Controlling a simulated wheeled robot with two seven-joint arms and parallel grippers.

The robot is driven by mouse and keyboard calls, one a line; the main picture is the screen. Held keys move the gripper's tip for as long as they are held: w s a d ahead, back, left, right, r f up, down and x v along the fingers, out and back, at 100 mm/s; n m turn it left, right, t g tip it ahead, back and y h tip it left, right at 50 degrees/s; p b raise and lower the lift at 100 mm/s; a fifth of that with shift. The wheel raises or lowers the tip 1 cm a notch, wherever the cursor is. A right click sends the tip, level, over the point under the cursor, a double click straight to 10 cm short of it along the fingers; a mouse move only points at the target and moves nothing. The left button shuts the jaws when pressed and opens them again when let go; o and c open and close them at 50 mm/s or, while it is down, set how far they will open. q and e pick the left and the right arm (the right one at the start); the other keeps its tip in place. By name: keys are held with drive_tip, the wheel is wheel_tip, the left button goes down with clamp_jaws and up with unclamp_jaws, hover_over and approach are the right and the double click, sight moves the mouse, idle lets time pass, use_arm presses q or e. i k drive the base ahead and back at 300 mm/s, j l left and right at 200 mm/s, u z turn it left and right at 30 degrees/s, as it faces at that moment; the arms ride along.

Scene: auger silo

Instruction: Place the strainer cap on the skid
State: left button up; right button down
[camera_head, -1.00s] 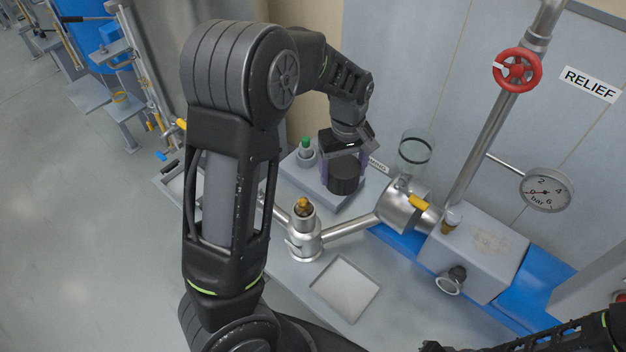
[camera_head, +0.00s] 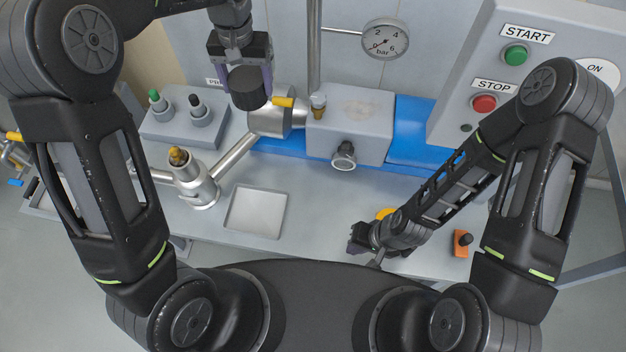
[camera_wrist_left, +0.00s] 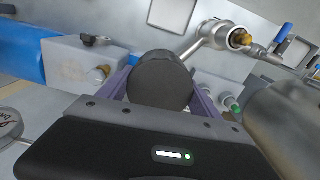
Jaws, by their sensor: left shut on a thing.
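The strainer cap (camera_head: 249,90) is a dark ribbed cylinder. My left gripper (camera_head: 245,80) is shut around it with purple fingers and holds it up at the back left of the grey skid top (camera_head: 310,205). In the left wrist view the cap (camera_wrist_left: 160,82) sits between the fingers. The strainer body (camera_head: 197,187) stands on the skid with its top open and a brass-coloured part (camera_head: 178,155) showing. A shallow square tray (camera_head: 231,220) lies to its right. My right gripper (camera_head: 372,242) is low over the skid's front edge; its fingers are too dark to read.
A grey block with green and black plugs (camera_head: 190,128) stands at the back left. A metal box (camera_head: 350,125), a yellow-handled valve (camera_head: 283,102) and a gauge (camera_head: 385,39) are at the back. A START/STOP panel (camera_head: 475,70) rises on the right. An orange part (camera_head: 462,243) lies front right.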

sight(316, 226)
drive_tip(key=k+l, duration=0.1)
drive_tip(key=l, duration=0.3)
drive_tip(key=l+z, duration=0.1)
drive_tip(key=l, duration=0.35)
drive_tip(key=k+l+z, duration=0.1)
drive_tip(key=l, duration=0.3)
